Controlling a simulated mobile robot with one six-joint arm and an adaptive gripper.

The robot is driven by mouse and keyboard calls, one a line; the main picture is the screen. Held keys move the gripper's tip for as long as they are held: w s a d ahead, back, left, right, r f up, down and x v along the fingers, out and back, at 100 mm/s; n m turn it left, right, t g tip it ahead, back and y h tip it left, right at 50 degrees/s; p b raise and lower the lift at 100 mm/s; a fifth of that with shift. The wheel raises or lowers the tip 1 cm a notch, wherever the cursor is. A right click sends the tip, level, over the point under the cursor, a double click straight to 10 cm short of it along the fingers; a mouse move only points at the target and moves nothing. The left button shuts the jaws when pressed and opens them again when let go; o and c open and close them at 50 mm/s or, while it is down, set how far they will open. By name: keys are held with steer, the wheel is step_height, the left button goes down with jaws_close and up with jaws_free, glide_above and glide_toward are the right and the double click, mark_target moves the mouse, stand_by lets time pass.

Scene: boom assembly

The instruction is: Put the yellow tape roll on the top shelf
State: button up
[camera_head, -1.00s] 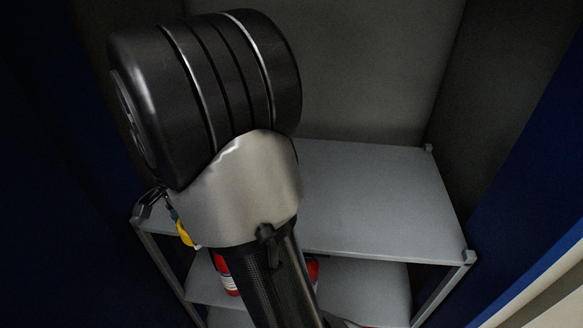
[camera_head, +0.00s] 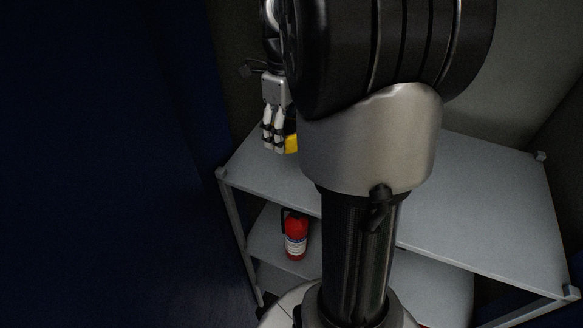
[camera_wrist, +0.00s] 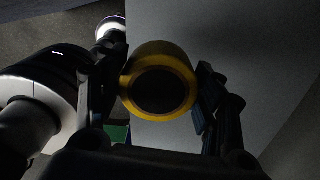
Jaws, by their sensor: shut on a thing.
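The yellow tape roll (camera_wrist: 183,72) is between the two fingers of my gripper (camera_wrist: 155,95) in the wrist view, with its dark round core facing the camera. My gripper is shut on it. In the head view my gripper (camera_head: 275,140) hangs fingers down over the left part of the grey top shelf (camera_head: 470,215). The yellow tape roll (camera_head: 291,144) shows there only as a small patch, partly hidden by the fingers and my arm. I cannot tell whether the roll touches the shelf.
A red fire extinguisher (camera_head: 296,236) stands on the lower shelf (camera_head: 262,245) at the left. The top shelf's visible right part is clear. My arm hides its middle. A dark blue wall (camera_head: 110,150) is to the left, with shelf corner posts (camera_head: 222,173) near it.

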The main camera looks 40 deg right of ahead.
mark_target(286, 179)
step_height(286, 179, down, 14)
steer(key=shift+w+r, duration=0.15)
steer(key=shift+r, duration=0.1)
steer(key=shift+f, duration=0.1)
steer(key=o, duration=1.2)
